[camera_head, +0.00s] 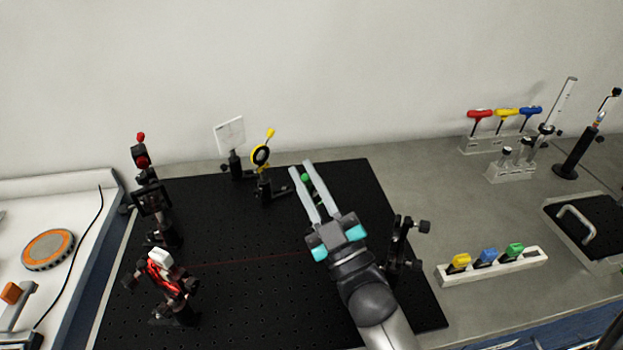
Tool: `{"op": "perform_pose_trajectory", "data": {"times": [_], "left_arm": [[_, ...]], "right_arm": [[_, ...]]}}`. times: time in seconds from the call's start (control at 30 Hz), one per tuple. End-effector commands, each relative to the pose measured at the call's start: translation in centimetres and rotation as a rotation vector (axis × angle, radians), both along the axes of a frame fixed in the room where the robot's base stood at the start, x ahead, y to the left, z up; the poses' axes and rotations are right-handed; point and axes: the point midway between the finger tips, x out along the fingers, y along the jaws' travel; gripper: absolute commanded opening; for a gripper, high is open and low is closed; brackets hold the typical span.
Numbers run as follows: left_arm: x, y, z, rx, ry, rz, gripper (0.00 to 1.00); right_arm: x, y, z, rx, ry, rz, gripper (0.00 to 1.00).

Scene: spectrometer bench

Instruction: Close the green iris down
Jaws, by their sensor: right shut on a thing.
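The green iris shows only as its green lever knob (305,178), between the two fingers of my right gripper (302,168) over the back right part of the black breadboard (230,300). The right gripper is shut on this lever, with its fingers pointing away toward the wall. The iris body and its post are mostly hidden by the gripper, so I cannot tell how wide its opening is. My left gripper is not in view.
A yellow-levered iris (260,156) and a white screen (230,135) stand left of the gripper. A red-levered iris (140,156) stands at the far left. A dark mount (400,240) stands close right of my arm. A white holder (490,266) lies farther right.

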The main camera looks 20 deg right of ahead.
Motion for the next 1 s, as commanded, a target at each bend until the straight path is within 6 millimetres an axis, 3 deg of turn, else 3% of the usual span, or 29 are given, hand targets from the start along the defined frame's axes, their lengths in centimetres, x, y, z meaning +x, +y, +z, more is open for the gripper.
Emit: {"op": "perform_pose_trajectory", "data": {"times": [0.4, 0.97, 1.0], "left_arm": [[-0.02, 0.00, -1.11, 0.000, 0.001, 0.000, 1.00], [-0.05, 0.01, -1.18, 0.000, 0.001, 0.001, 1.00], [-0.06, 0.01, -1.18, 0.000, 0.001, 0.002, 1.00]], "right_arm": [[-0.24, 0.73, -0.27, -0.174, -0.079, 0.002, 0.00], [-0.28, 0.82, -0.26, -0.195, -0.087, 0.001, 0.00], [-0.29, 0.81, -0.28, -0.195, -0.087, 0.001, 0.21]]}}
